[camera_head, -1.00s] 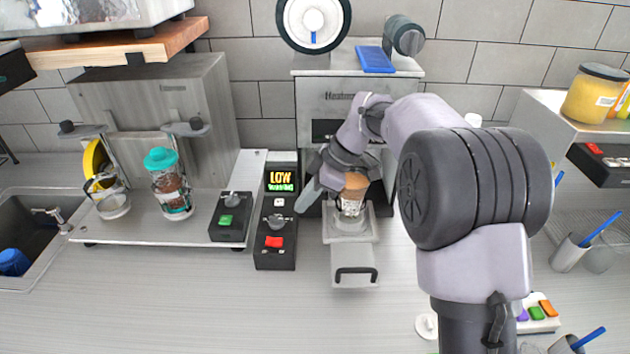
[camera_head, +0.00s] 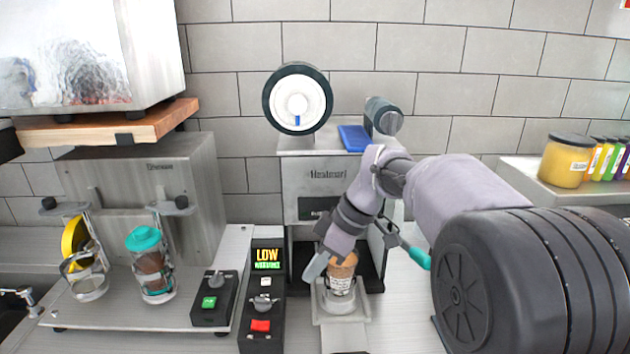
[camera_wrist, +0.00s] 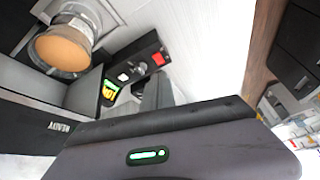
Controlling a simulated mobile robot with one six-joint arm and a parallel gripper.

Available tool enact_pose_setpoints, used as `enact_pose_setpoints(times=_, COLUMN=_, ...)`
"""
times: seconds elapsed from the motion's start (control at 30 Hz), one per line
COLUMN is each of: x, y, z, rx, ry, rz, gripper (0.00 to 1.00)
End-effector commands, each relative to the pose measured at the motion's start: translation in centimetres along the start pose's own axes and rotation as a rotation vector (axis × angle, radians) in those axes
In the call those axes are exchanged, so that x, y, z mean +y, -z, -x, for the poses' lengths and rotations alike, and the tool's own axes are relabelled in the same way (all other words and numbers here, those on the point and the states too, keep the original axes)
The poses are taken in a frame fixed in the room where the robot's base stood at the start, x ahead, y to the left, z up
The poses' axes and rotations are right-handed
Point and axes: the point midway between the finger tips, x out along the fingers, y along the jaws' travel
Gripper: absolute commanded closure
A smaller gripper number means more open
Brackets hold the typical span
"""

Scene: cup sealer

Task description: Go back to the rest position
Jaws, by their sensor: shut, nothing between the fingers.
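The cup sealer (camera_head: 315,178) stands against the tiled wall, with a round dial-like disc on top. A cup (camera_head: 342,290) with a brown top sits upright in the sealer's tray (camera_head: 341,318); the wrist view shows its brown top (camera_wrist: 62,50) at upper left. My gripper (camera_head: 315,267) is just left of the cup in the head view, shut and holding nothing. Whether it touches the cup cannot be told. My arm hides part of the sealer's front. A lever with a teal tip (camera_head: 418,257) sticks out to the sealer's right.
A control box (camera_head: 263,300) with a lit LOW display and red button stands left of the sealer. Farther left is a stand holding a teal-lidded jar (camera_head: 148,262) and a glass with a yellow item. A right shelf holds a yellow jar (camera_head: 566,160).

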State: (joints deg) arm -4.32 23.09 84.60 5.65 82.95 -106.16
Motion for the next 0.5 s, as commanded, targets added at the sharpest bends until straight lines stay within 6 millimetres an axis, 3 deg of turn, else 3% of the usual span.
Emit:
enact_pose_setpoints(times=0.1, x=-5.7, y=-4.0, z=2.1, rx=-0.019, ry=-0.140, rz=-0.373, gripper=1.00)
enact_pose_setpoints(times=0.2, x=-10.9, y=-8.0, z=2.8, rx=0.009, ry=-0.264, rz=-0.711, gripper=1.00)
enact_pose_setpoints(times=0.3, x=-15.8, y=-12.2, z=2.0, rx=0.081, ry=-0.379, rz=-1.031, gripper=1.00)
enact_pose_setpoints(times=0.4, x=-19.5, y=-15.9, z=0.3, rx=0.172, ry=-0.465, rz=-1.286, gripper=1.00)
enact_pose_setpoints(times=0.5, x=-21.7, y=-18.3, z=-1.1, rx=0.249, ry=-0.514, rz=-1.454, gripper=1.00)
